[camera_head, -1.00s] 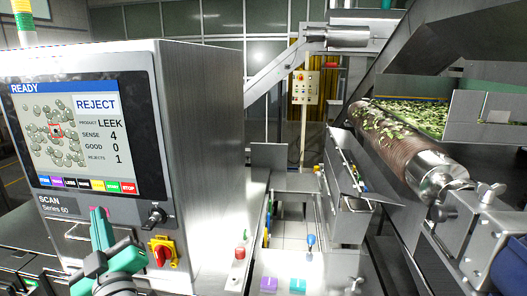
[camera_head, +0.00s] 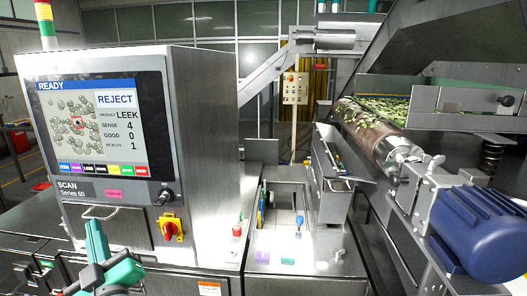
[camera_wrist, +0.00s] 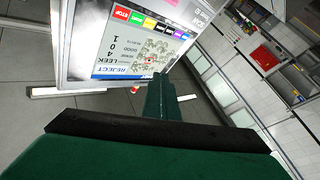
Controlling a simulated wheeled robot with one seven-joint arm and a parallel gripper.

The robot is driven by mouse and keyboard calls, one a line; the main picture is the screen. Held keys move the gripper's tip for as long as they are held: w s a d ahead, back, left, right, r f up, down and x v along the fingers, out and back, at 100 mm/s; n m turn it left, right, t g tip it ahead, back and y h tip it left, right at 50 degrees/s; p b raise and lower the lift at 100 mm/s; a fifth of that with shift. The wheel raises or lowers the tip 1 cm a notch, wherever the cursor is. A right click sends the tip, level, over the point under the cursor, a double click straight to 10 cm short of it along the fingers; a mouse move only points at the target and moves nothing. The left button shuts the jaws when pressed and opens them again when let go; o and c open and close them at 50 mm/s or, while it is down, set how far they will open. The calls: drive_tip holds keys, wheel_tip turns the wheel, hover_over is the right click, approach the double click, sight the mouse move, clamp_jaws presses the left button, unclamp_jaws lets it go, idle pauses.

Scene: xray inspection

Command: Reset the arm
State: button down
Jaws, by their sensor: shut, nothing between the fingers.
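My gripper (camera_head: 94,226) is green and black and stands at the lower left of the head view, in front of the inspection machine (camera_head: 203,130). Its fingers are shut with nothing between them. In the wrist view the shut fingers (camera_wrist: 160,84) point toward the machine's screen (camera_wrist: 140,52), which appears rotated there. In the head view the screen (camera_head: 90,135) reads READY and REJECT, with product LEEK. I cannot tell the exact gap between the fingertips and the machine. Most of my arm is out of view.
A red and yellow rotary switch (camera_head: 171,228) and a dark knob (camera_head: 165,194) are on the machine's front. A conveyor roller (camera_head: 382,135) with leafy pieces and a blue motor (camera_head: 482,232) stand at right. A lit bay (camera_head: 285,240) with small coloured items lies between.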

drive_tip(key=s+d+f+m+h, duration=0.3)
drive_tip(key=d+f, duration=0.3)
drive_tip(key=f, duration=0.4)
drive_tip(key=s+d+f+m+t+h, duration=0.1)
drive_tip(key=s+d+f+m+h, duration=0.15)
drive_tip(key=d+f, duration=0.5)
drive_tip(key=s+d+f+m+h, duration=0.2)
drive_tip(key=d+f+m, duration=0.25)
drive_tip(key=f, duration=0.65)
drive_tip(key=s+d+f+m+h, duration=0.1)
drive_tip(key=s+d+f+h, duration=0.1)
drive_tip(key=s+d, duration=0.3)
drive_tip(key=s+d+f+g+h, duration=0.1)
drive_tip(key=s+d+f, duration=0.4)
drive_tip(key=s, duration=0.8)
drive_tip(key=s+d+f+m+g+h, duration=0.1)
drive_tip(key=s+d+f+h, duration=0.1)
drive_tip(key=s+d+f, duration=0.2)
drive_tip(key=s+d, duration=0.3)
drive_tip(key=s, duration=0.2)
drive_tip(key=shift+s+f+m+h, duration=0.2)
drive_tip(key=shift+s+m+h, duration=0.05)
drive_tip(key=shift+m+h, duration=0.1)
drive_tip(key=shift+d, duration=0.1)
